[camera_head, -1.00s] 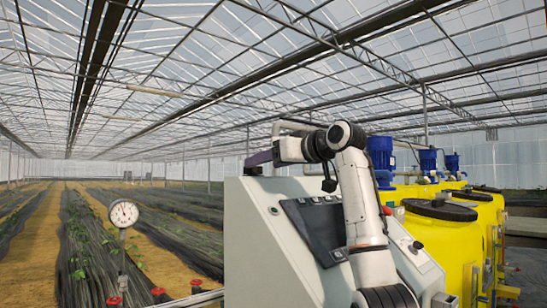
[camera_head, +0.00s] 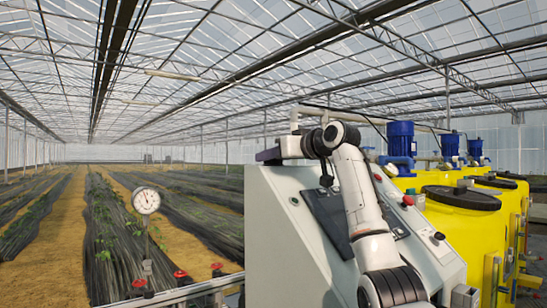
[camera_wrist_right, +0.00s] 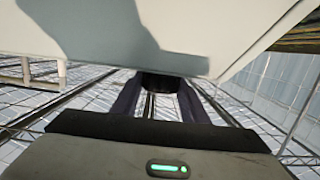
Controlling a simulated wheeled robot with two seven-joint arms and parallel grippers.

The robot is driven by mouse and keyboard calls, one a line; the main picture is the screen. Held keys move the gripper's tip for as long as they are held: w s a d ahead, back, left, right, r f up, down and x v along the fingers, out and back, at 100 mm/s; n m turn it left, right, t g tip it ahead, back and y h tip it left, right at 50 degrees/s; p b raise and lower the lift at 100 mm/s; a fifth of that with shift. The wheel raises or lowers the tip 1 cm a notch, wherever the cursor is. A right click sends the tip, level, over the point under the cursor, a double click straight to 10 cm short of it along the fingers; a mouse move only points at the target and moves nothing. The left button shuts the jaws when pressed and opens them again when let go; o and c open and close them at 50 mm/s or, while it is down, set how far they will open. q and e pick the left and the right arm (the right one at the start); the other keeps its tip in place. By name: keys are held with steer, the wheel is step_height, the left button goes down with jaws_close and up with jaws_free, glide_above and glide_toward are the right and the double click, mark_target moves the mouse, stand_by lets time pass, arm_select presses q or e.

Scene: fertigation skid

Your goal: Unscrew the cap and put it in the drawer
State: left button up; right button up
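My right arm reaches up in front of the grey-white console (camera_head: 290,250) in the head view. Its gripper (camera_head: 267,155) points left across the console's upper left edge. In the right wrist view the two dark purple fingers of the right gripper (camera_wrist_right: 160,98) stand apart. A dark rounded piece (camera_wrist_right: 162,83) shows at their tips, under a pale surface. It may be the cap, but I cannot tell, nor whether the fingers grip it. I cannot make out a drawer. My left gripper is out of view.
Yellow tanks (camera_head: 470,235) with black lids (camera_head: 461,198) and blue motors (camera_head: 401,140) stand on the right. A round gauge (camera_head: 146,200) and red valve knobs (camera_head: 181,274) on pipework are at the lower left. Crop rows lie beyond.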

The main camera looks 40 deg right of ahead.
steer(key=shift+n+y, duration=0.9)
steer(key=shift+y, duration=0.5)
steer(key=shift+c, duration=0.4)
steer(key=shift+n+y, duration=0.6)
steer(key=shift+y, duration=0.1)
steer(key=o, duration=0.9)
steer(key=shift+c, duration=0.2)
steer(key=shift+r, duration=2.25)
